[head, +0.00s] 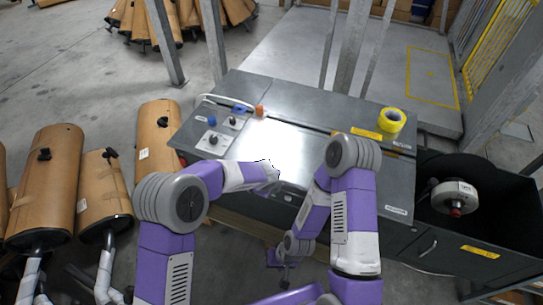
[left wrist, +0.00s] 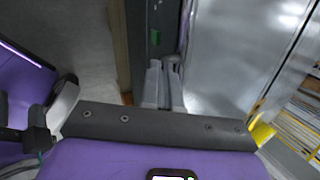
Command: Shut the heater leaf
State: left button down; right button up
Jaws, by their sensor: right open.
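A grey metal bench (head: 290,95) with a knob panel (head: 212,143) stands in front of me. A shiny flat panel (head: 290,143) lies in its top, level with the surface around it. I cannot tell for certain whether this is the heater leaf. My left gripper (head: 272,173) is at the near edge of the shiny panel. Its fingers (left wrist: 164,88) show close together in the left wrist view, beside a dark edge with a green mark; whether they hold anything is unclear. My right gripper (head: 284,277) is open, low in front of the bench and apart from it.
A yellow tape roll (head: 392,120) sits on the bench's right side. A black open bin (head: 490,205) with a round white device (head: 454,197) stands to the right. Brown mufflers (head: 45,185) stand at the left. Metal posts (head: 350,50) rise behind the bench.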

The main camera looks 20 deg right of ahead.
pick_arm(q)
jog(key=s+a+r+p, duration=0.3)
jog(key=s+a+r, duration=0.1)
jog(key=s+r, duration=0.3)
jog(key=shift+v, duration=1.05)
jog(key=shift+d, duration=0.2)
jog(key=s+a+f+n+g, duration=0.1)
jog(key=s+a+f+n, duration=0.4)
jog(key=n, duration=0.5)
jog(key=s+a+f+n+g+h+p, duration=0.1)
jog(key=s+a+f+n, duration=0.4)
jog(key=a+n, duration=0.4)
jog(key=s+a+f+n+g+h+p, duration=0.1)
jog(key=s+a+f+n, duration=0.4)
jog(key=n, duration=0.6)
notch_tip(320, 180, down, 3)
jog(key=shift+a+r+g, duration=0.25)
jog(key=shift+a+g, duration=0.05)
jog(key=shift+a, duration=0.7)
